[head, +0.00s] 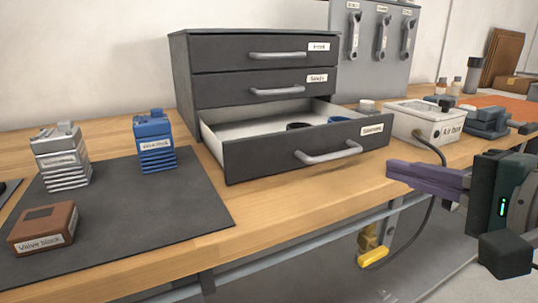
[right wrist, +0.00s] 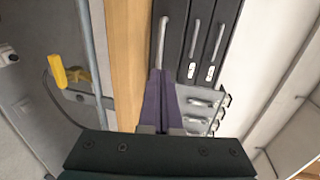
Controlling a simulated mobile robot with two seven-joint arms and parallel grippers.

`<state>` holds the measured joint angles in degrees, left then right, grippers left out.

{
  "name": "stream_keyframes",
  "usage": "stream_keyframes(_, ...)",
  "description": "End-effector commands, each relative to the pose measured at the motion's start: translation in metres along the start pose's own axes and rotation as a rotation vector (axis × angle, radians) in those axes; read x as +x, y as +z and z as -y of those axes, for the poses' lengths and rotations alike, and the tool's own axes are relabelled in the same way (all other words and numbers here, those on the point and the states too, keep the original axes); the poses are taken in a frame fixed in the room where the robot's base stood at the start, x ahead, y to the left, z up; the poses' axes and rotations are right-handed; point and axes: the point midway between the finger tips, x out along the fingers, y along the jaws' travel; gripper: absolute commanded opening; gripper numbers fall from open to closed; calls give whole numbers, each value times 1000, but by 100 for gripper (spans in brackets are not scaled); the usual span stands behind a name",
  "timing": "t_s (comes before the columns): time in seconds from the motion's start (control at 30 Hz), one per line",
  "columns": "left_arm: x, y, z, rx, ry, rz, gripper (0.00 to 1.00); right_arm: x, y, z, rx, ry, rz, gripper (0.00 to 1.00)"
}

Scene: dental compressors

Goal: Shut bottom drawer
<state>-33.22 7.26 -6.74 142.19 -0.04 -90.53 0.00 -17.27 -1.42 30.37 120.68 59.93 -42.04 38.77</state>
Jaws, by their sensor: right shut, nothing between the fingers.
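My left gripper is not in view.
A dark mat (head: 120,215) on the wooden bench holds a silver block (head: 62,157), a blue block (head: 153,141) and a brown valve block (head: 43,229). A labelled white box (head: 425,121) with a cable stands right of the drawer. A yellow handle (head: 373,258) is below the bench edge.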

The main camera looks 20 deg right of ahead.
Motion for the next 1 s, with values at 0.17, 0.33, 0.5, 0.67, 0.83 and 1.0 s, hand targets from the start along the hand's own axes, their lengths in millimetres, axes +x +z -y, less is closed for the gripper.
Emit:
stream_keyframes(0.17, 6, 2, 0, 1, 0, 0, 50, 40, 0, 0, 2, -4, 0, 0)
stream_keyframes(0.33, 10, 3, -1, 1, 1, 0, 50, 70, 0, -1, 1, -1, 1, 0)
stream_keyframes(0.5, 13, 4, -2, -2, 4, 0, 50, 86, 0, -1, 0, 1, 0, 0)
stream_keyframes(0.67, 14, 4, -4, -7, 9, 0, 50, 90, 0, -1, 0, 2, 0, 0)
stream_keyframes(0.83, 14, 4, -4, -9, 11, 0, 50, 90, 0, -1, -1, 2, 0, 0)
stream_keyframes(1.0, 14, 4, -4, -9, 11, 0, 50, 91, 0, -1, -1, 2, 0, 0)
